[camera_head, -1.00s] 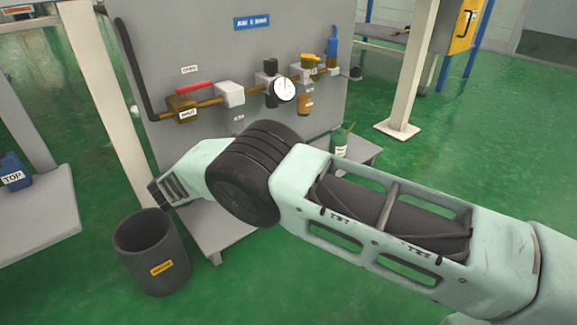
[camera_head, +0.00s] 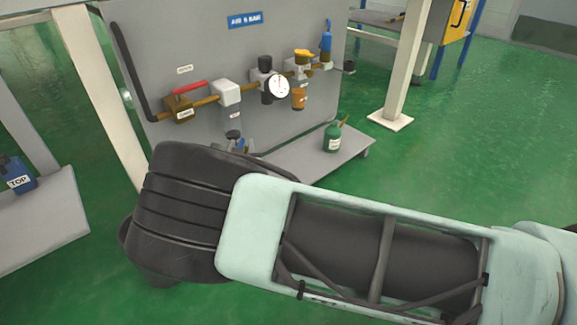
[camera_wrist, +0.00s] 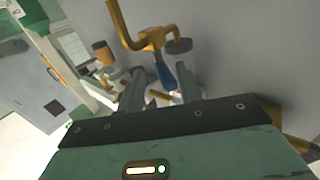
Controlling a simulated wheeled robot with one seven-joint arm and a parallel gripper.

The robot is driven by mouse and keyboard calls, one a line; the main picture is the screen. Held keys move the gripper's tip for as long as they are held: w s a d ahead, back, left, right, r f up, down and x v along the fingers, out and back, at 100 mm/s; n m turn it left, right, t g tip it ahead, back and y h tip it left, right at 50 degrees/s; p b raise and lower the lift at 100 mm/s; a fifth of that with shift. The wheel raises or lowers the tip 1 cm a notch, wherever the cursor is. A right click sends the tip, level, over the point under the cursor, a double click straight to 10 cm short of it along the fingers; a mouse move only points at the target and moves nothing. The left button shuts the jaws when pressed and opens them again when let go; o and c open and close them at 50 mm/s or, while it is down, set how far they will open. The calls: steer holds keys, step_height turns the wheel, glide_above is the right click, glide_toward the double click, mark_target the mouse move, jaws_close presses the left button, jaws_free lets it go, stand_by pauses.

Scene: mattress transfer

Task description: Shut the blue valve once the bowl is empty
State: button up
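A blue valve handle (camera_wrist: 163,74) shows in the wrist view, hanging below a bent yellow pipe. My gripper (camera_wrist: 158,84) points toward it with two grey fingers apart, one on each side in the picture; contact is not clear. In the head view, my arm hides most of the gripper, and a small blue part (camera_head: 239,144) shows just above my wrist, low on the panel. An amber bowl (camera_head: 299,99) hangs under the yellow-topped unit on the pipe line; an orange bowl-like part shows in the wrist view (camera_wrist: 103,53). Whether it holds liquid cannot be told.
The grey panel (camera_head: 205,50) carries a red-handled valve (camera_head: 188,88), a round gauge (camera_head: 278,87) and a blue part (camera_head: 326,42) at the right end. A green bottle (camera_head: 333,137) stands on the low shelf (camera_head: 300,154).

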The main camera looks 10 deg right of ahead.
steer(key=n+y+p, duration=0.1)
steer(key=n+y, duration=0.1)
steer(key=y, duration=0.1)
steer(key=d+n+y+p, duration=0.1)
steer(key=n+y, duration=0.1)
steer(key=y, duration=0.1)
steer(key=d+n+y+p, duration=0.1)
steer(key=y, duration=0.2)
steer(key=shift+n+p, duration=0.4)
steer(key=r+p+v, duration=0.1)
steer(key=p+v, duration=0.8)
steer(key=v, duration=0.9)
steer(key=s+r+m+g+h+p, duration=0.3)
steer(key=s+r+g, duration=0.4)
steer(key=r, duration=0.3)
steer(key=shift+s+a+r+m+g+h+p, duration=0.3)
steer(key=shift+s+m+g+h+p, duration=0.1)
steer(key=shift+m+g+p, duration=0.15)
